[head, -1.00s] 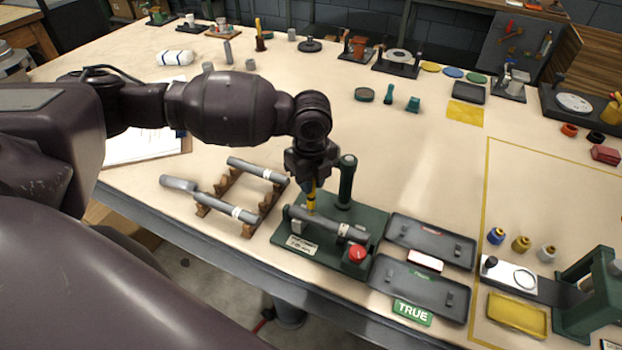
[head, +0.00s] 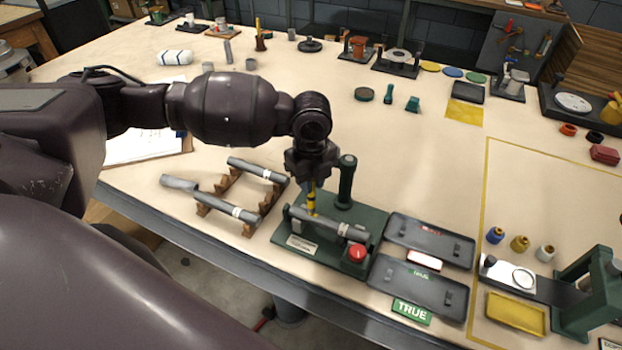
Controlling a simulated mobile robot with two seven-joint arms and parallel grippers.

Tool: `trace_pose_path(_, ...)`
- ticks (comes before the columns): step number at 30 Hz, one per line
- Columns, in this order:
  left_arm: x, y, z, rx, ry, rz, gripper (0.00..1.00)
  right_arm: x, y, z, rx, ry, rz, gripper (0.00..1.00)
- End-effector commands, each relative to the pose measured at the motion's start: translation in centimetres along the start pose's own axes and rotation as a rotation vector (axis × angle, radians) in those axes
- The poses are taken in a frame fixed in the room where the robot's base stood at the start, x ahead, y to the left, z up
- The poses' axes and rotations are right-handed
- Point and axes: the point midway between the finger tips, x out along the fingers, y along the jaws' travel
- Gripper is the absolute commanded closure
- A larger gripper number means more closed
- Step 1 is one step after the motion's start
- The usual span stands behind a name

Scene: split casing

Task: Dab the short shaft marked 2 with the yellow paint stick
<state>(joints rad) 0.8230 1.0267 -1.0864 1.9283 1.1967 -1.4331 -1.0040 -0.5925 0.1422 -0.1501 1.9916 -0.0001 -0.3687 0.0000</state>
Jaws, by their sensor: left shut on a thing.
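My left gripper (head: 312,180) is shut on the yellow paint stick (head: 312,200), which points down. The stick's lower end meets or hangs just over a grey shaft (head: 325,223) lying across the green fixture (head: 290,245); I cannot tell whether they touch. This shaft has a white band near its right end. Two more grey shafts with white bands lie on the brown wooden rack to the left: an upper one (head: 257,169) and a lower one (head: 225,206). The numbers on the bands are too small to read. My right gripper is not in view.
The green fixture has an upright post (head: 346,182) and a red button (head: 357,253). Two dark trays (head: 465,262) lie to its right, with a green TRUE sign (head: 411,312) at the front one. Small paint pots (head: 520,243) stand further right. The table centre behind the fixture is mostly clear.

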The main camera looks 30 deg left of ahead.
Motion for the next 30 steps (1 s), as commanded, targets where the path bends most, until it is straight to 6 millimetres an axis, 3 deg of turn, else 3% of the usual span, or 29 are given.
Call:
trace_pose_path(13, 0.2, 0.1, -0.1, 0.000, 0.001, 0.004, 1.00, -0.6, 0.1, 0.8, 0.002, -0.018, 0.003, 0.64)
trace_pose_path(30, 0.4, 0.2, -0.1, 0.000, 0.002, 0.007, 1.00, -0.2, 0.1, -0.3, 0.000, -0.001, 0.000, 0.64)
